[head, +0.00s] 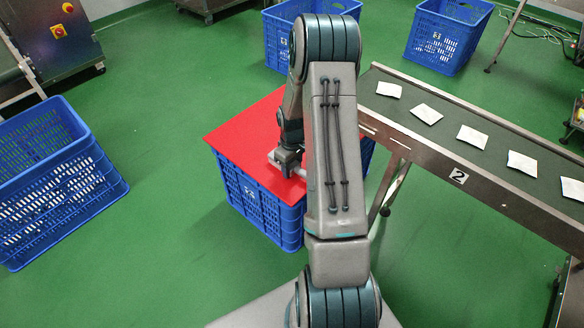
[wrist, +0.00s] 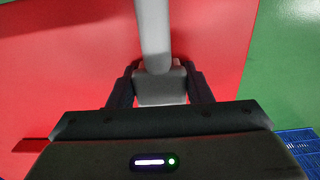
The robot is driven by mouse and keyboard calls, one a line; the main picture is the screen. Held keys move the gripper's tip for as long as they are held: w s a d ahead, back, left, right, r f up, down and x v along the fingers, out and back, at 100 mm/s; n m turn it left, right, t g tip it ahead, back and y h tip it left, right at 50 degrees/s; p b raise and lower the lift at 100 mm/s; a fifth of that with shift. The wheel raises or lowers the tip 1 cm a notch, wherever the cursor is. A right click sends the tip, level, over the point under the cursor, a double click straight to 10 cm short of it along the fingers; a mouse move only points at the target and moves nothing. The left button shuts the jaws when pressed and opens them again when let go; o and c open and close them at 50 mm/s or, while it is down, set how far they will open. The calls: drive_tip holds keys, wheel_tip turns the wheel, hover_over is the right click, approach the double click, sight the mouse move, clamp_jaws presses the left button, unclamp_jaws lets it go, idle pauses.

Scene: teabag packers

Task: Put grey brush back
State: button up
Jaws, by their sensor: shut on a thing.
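The grey brush (wrist: 154,40) is between the two fingers of my gripper (wrist: 160,88) in the wrist view. Its long grey handle runs away from the fingers over a red board, and a wider grey block sits between the fingers. In the head view my gripper (head: 287,160) is low over the red board (head: 238,132), which lies on top of a blue crate (head: 262,208). A small pale part of the brush (head: 274,160) shows beside the fingers there. My arm hides the rest. I cannot tell whether the brush touches the board.
A conveyor (head: 400,115) carrying several white teabag packets runs to the right of the red board. A blue crate (head: 45,150) stands at the left, with more crates at the back. Green floor lies open between the left crate and the board.

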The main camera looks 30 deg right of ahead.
drive_tip(key=shift+r, duration=0.1)
drive_tip(key=o, duration=1)
drive_tip(key=shift+o, duration=0.2)
